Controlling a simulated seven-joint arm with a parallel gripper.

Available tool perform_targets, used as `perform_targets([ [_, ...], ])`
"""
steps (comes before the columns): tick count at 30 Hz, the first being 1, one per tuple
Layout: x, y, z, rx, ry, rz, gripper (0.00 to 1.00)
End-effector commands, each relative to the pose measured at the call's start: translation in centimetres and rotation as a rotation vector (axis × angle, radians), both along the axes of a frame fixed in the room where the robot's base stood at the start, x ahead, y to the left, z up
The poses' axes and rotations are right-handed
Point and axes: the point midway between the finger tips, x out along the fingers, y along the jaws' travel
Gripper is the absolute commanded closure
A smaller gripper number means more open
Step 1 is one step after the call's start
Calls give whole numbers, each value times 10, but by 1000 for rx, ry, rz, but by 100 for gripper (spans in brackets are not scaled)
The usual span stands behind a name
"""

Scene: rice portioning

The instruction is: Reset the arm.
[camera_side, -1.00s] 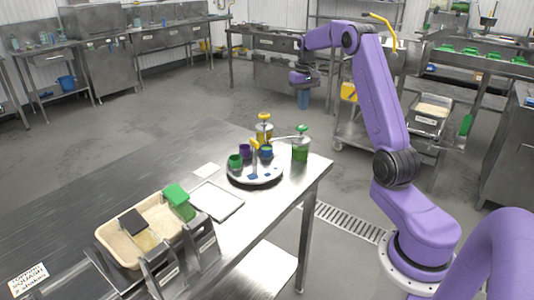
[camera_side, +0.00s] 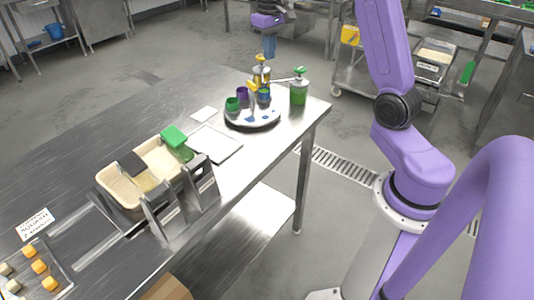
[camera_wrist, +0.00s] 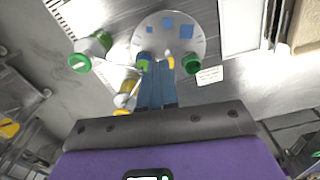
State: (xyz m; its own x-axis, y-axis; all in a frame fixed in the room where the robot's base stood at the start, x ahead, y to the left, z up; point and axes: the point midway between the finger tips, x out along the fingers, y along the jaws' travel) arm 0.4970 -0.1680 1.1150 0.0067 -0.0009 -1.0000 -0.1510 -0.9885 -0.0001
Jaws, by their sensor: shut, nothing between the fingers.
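My gripper (camera_side: 269,46) hangs in the air behind the far end of the steel table, fingers pointing down, above and just behind the yellow-topped bottle in the side view. Its blue fingers are together and empty.
On the plate (camera_side: 235,121) stand green (camera_side: 232,103), purple (camera_side: 242,93) and blue (camera_side: 264,96) cups. A yellow-topped bottle (camera_side: 260,76) and a green pump bottle (camera_side: 299,92) stand close by. Food containers (camera_side: 122,192) fill the table's near part. Open floor lies behind.

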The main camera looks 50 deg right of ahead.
Motion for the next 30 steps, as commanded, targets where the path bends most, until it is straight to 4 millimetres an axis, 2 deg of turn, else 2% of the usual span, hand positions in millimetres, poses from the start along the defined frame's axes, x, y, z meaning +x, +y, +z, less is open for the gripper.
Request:
perform_targets([
  [1,-7,25,2,-1,-2,62,100],
  [6,-37,97,3,0,-4,248,100],
  [11,-78,153,1,1,-9,424,100],
  [15,-123,190,-3,1,-11,577,100],
  [18,-158,210,-7,3,-14,687,100],
  [22,-204,226,-13,5,-17,829,100],
  [25,-240,233,-19,7,-19,940,100],
  [30,-293,231,-31,10,-20,1109,100],
])
